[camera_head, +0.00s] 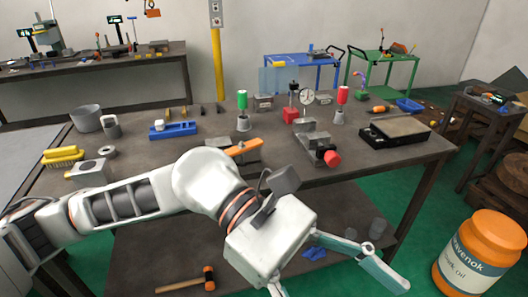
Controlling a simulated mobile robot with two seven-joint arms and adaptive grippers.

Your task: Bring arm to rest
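My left arm (135,198) comes in from the left and reaches across the front of the workbench (200,128). Its white gripper (342,288) hangs in front of the bench edge, above the floor and lower shelf. The two fingers are spread wide, with one cut off by the bottom edge. I see nothing between them. A grey metal device with a red knob (332,158) sits on the bench behind the gripper, apart from it. My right gripper is not in view.
An orange-handled tool (243,147) lies on the bench just behind my arm. An orange barrel (480,250) stands at the right. Green floor (425,200) lies between the bench and barrel.

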